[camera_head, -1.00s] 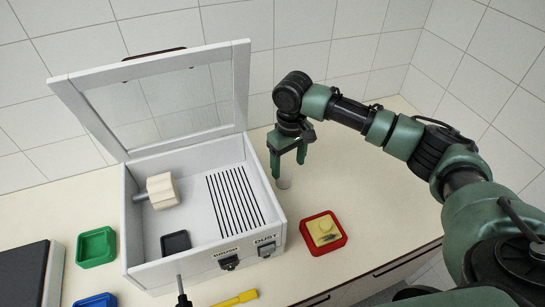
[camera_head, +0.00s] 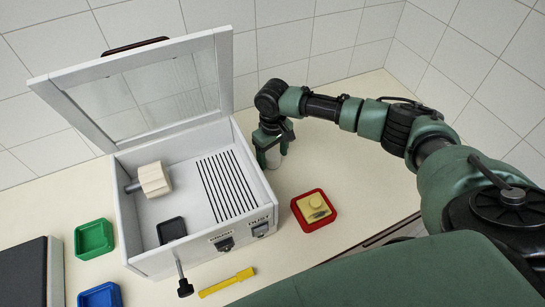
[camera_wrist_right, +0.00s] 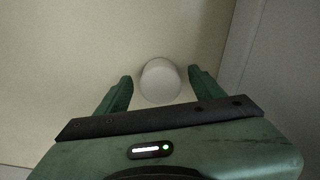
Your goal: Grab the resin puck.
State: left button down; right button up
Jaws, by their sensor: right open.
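A small pale round piece (camera_wrist_right: 160,80) stands on the counter just right of the white box. In the right wrist view it lies between the fingertips of my right gripper (camera_wrist_right: 160,76), with a gap at each side. In the head view my right gripper (camera_head: 272,153) points down around it, open, and its fingers partly hide the piece. A yellow block with a round top (camera_head: 314,207) sits in a red tray (camera_head: 328,222). I cannot tell for sure which of these is the resin puck. My left gripper is out of view.
The white box (camera_head: 190,253) has its glazed lid (camera_head: 150,92) raised; inside are a pale wooden block (camera_head: 154,180) and a dark tray (camera_head: 172,230). A green tray (camera_head: 94,238), blue tray (camera_head: 101,295) and yellow tool (camera_head: 228,282) lie around it.

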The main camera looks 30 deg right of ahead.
jog(key=c, duration=1.5)
jog(key=shift+r, duration=0.15)
